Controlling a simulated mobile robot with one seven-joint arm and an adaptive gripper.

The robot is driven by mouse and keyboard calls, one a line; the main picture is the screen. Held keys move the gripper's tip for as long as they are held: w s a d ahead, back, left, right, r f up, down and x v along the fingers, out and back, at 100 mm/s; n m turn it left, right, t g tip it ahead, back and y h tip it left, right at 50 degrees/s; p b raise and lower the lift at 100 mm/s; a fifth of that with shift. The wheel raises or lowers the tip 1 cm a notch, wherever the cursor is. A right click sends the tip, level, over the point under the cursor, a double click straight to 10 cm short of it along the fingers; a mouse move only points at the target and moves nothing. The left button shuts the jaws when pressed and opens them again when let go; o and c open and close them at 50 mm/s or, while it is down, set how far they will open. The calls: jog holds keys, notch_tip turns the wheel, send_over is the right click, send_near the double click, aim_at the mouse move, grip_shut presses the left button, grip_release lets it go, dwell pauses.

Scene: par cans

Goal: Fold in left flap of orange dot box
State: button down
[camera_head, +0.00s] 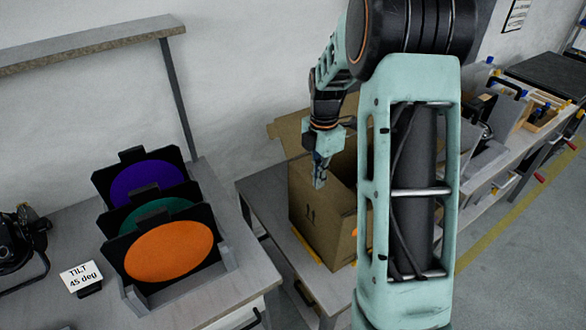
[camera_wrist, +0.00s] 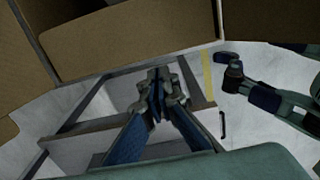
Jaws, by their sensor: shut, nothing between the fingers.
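The brown cardboard box (camera_head: 309,216) stands open on a low surface, with an orange dot (camera_head: 354,233) on its side, partly hidden behind my arm. A flap (camera_head: 284,131) sticks outward at its back left. My gripper (camera_head: 319,186) points down near the box's upper front-left edge, its fingers shut and empty. In the wrist view the closed fingers (camera_wrist: 158,73) lie just below a cardboard panel (camera_wrist: 125,42); I cannot tell whether they touch it. More cardboard (camera_wrist: 20,70) shows at the left there. My arm hides the box's right part.
A bench at left holds a rack with purple (camera_head: 148,183), green (camera_head: 158,217) and orange (camera_head: 170,251) discs. A "TILT 45 deg" sign (camera_head: 82,277) and a black lamp (camera_head: 20,240) stand beside it. A cluttered bench (camera_head: 478,190) runs along the right. Floor is clear at lower right.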

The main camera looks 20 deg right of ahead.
notch_tip(320, 180, up, 11)
jog(key=a+p, duration=0.2)
jog(key=p, duration=0.5)
jog(key=shift+s, duration=0.35)
